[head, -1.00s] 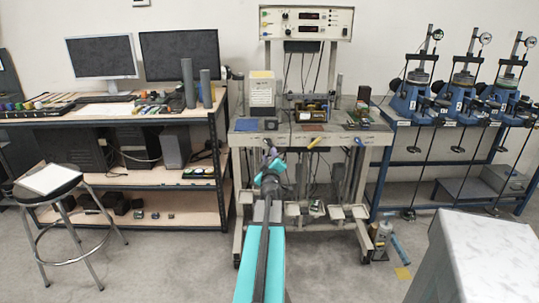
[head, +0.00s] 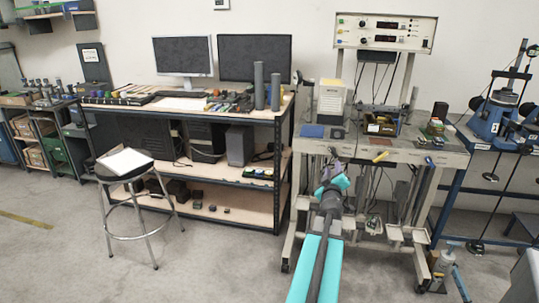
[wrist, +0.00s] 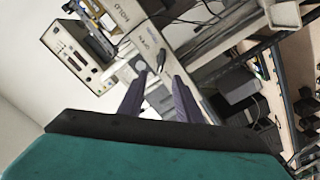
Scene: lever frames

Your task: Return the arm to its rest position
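My arm (head: 318,250), with turquoise covers and dark links, reaches forward from the bottom of the head view towards the test bench. The head view does not show clearly whether the gripper touches the bench.
The test bench (head: 440,158) carries a control panel (head: 385,32). A workbench (head: 200,112) with two monitors stands left of it, and a stool (head: 125,180) stands before that. Blue machines (head: 497,113) stand at right. A pale block (head: 525,280) is at the lower right. Floor at left front is clear.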

